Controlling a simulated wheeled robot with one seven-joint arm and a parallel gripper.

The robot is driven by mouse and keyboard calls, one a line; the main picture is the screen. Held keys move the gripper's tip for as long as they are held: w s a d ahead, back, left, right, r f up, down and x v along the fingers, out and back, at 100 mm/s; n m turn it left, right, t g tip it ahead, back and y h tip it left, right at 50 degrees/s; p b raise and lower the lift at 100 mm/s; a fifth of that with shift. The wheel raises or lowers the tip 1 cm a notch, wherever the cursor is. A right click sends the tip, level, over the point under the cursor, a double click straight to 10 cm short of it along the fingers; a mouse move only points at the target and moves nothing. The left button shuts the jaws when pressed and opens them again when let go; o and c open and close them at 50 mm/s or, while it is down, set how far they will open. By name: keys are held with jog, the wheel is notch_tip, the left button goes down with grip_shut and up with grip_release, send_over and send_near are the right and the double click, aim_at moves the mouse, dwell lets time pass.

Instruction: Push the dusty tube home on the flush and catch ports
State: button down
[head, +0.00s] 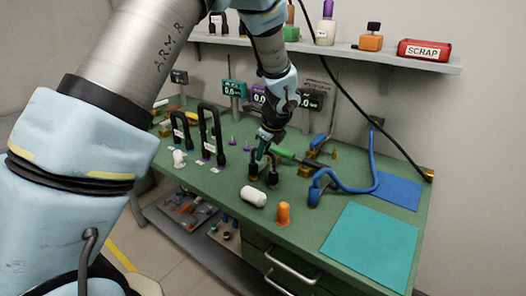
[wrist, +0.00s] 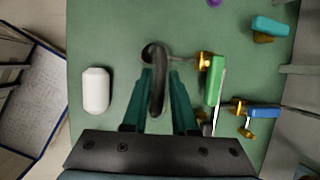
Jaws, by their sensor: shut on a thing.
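My gripper (head: 264,152) is over the middle of the green bench and points down. In the wrist view my gripper (wrist: 158,88) has its teal fingers closed on both sides of a dark U-shaped tube (wrist: 157,62). In the head view the tube's dark lower parts (head: 272,180) show just below the fingers, close to the bench top. The flush and catch ports are hidden under the tube and fingers. I cannot tell how far the tube sits on them.
A green-handled valve (head: 286,153) is close on the right, with a blue hose (head: 350,188) beyond. A white cylinder (head: 253,196) and an orange piece (head: 283,213) are in front. Tall black loops (head: 210,132) stand left. The teal mat (head: 370,247) is clear.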

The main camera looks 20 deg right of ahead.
jog(key=shift+f+b, duration=0.35)
jog(key=shift+f, duration=0.25)
jog(key=c, duration=0.6)
grip_release()
jog(key=shift+r, duration=0.15)
jog(key=b+v, duration=0.1)
jog(key=v, duration=0.9)
jog(key=shift+s+r+b, duration=0.2)
jog(key=shift+b, duration=0.1)
